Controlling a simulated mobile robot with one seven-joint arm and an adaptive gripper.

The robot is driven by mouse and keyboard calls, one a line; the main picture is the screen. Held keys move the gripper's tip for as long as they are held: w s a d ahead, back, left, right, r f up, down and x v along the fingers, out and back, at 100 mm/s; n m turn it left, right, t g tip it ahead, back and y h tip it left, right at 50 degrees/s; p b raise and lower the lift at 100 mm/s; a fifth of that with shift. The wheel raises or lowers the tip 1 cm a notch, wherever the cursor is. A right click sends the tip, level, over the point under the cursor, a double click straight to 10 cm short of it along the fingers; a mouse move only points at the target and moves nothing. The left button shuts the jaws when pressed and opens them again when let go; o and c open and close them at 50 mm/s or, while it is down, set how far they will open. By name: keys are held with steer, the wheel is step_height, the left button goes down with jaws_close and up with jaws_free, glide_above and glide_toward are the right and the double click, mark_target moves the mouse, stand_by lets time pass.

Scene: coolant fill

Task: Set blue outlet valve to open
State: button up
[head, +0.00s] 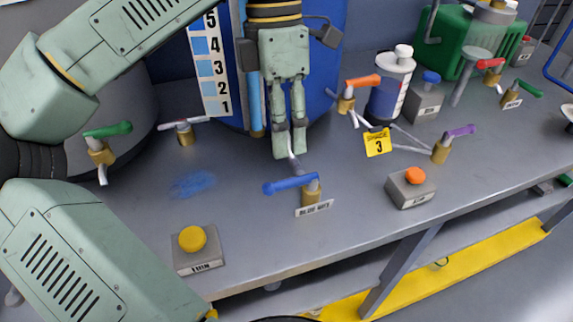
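The blue outlet valve stands near the middle of the bench. It has a brass body (312,192) and a blue lever handle (289,184) that points left, roughly along the bench front. A grey spout (293,163) runs from the valve up toward the back. A white label (314,208) with small dark lettering, too small to read, lies in front of it. My gripper (290,150) points down just behind the valve, above the spout in the picture. Its two fingers are close together with nothing seen between them. It appears apart from the blue handle; its height above the bench is unclear.
A yellow button box (197,249) and an orange button box (411,187) sit toward the front. The bench around the blue handle is clear.

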mark_target(287, 180)
steer(key=f, duration=0.2)
steer(key=s+f, duration=0.1)
steer(key=f, duration=0.4)
steer(key=shift+s+d+f, duration=0.2)
steer(key=shift+d+f, duration=0.05)
steer(key=shift+f, duration=0.1)
jaws_close()
stand_by(0.5)
